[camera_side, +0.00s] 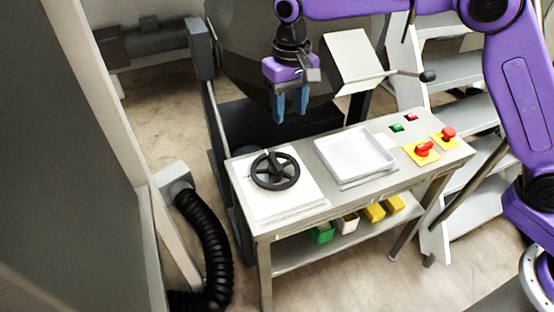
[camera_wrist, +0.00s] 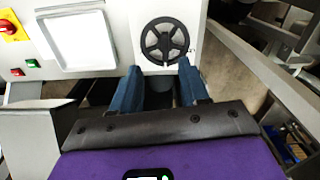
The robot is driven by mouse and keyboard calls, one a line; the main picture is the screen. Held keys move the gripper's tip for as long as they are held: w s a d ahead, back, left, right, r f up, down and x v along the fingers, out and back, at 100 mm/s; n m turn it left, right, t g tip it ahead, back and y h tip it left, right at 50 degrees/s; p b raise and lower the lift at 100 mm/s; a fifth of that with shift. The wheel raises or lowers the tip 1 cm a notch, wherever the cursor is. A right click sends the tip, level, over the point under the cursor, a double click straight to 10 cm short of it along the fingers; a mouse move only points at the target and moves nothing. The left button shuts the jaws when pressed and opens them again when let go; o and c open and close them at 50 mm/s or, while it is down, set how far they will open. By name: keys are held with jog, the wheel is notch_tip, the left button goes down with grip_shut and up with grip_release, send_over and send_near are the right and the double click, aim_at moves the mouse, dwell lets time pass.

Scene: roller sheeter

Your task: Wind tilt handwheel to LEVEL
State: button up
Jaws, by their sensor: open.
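The tilt handwheel (camera_side: 275,171) is a black spoked wheel lying flat on a white plate (camera_side: 300,203) at the left end of the steel table. In the wrist view the handwheel (camera_wrist: 165,41) shows just beyond my fingertips. A small upright part stands at its rim in the side view. My gripper (camera_side: 290,118) has blue fingers pointing down. It is open and empty, above and behind the table, apart from the wheel. In the wrist view the gripper (camera_wrist: 160,74) has its two fingers spread with a gap between them. I cannot read any LEVEL mark.
A white tray (camera_side: 341,174) sits right of the wheel. Green (camera_side: 397,128) and red (camera_side: 411,118) buttons and red knobs on yellow plates (camera_side: 422,158) are at the table's right end. A tilted panel (camera_side: 352,56) with a lever stands behind.

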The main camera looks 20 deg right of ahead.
aim_at(277, 164)
jog(key=shift+m, duration=0.8)
jog(key=w+f, duration=0.1)
jog(key=f, duration=0.5)
jog(key=w+f, duration=0.1)
jog(key=f, duration=0.5)
jog(key=w+a+f, duration=0.1)
jog(key=f, duration=0.6)
jog(key=shift+w, duration=0.4)
grip_shut()
